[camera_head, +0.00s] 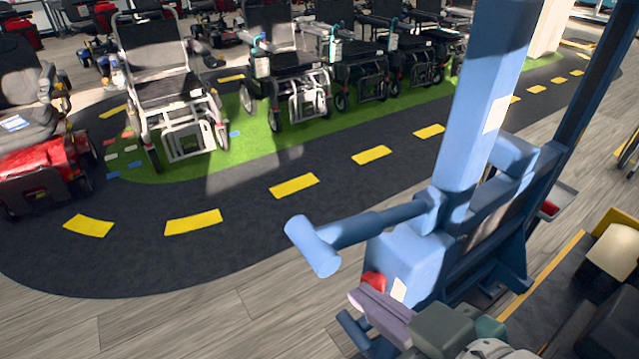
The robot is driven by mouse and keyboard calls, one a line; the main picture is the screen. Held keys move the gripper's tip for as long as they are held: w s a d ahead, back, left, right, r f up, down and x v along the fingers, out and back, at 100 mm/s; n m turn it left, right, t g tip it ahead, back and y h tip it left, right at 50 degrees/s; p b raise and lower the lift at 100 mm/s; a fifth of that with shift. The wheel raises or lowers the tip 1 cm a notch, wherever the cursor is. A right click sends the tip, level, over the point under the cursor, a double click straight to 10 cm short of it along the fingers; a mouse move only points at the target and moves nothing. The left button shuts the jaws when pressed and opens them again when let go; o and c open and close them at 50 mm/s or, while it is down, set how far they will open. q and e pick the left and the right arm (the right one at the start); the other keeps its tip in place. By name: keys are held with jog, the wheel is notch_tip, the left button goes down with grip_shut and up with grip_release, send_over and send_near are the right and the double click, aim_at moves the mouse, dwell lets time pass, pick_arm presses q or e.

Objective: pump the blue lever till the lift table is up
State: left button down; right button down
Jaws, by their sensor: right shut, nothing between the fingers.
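The blue lever (368,229) sticks out to the left from a tall blue column (482,105), with a thick crossbar handle (313,246) at its end. The lever is close to level, its handle end a little lower. My right gripper (378,312) is at the bottom, below and to the right of the handle, apart from it. It is shut and empty, close to a red knob (373,281) on the blue housing. A dark deck with a yellow edge (548,283) lies at the lower right; I cannot tell whether it is the lift table. My left gripper is out of view.
A dark blue upright (590,110) stands right of the column. A beige box (609,262) sits at the right edge. Wheelchairs (180,95) stand in a row on green floor, with a red scooter (45,170) at left. The dark lane with yellow dashes is clear.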

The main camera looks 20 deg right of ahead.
jog(key=d+m+t+b, duration=0.1)
jog(key=t+b, duration=0.3)
jog(key=b, duration=0.2)
jog(key=d+f+m+t+y+b, duration=0.1)
jog(key=d+m+t+b, duration=0.1)
jog(key=t+b, duration=0.2)
jog(key=d+m+t+b, duration=0.1)
jog(key=m+t+b, duration=0.1)
jog(key=b, duration=0.7)
jog(key=shift+w+d+f+t+y, duration=0.1)
jog(key=shift+d+f+t+y, duration=0.25)
jog(key=shift+t, duration=0.55)
notch_tip(320, 180, up, 5)
send_over(358, 237)
jog(key=s, duration=0.2)
jog(key=f, duration=0.2)
jog(key=f+b, duration=0.1)
jog(key=shift+w+a+f, duration=0.15)
jog(key=shift+w+a, duration=0.1)
jog(key=shift+w, duration=0.1)
jog(key=shift+a+f, duration=0.1)
jog(key=shift+f, duration=0.25)
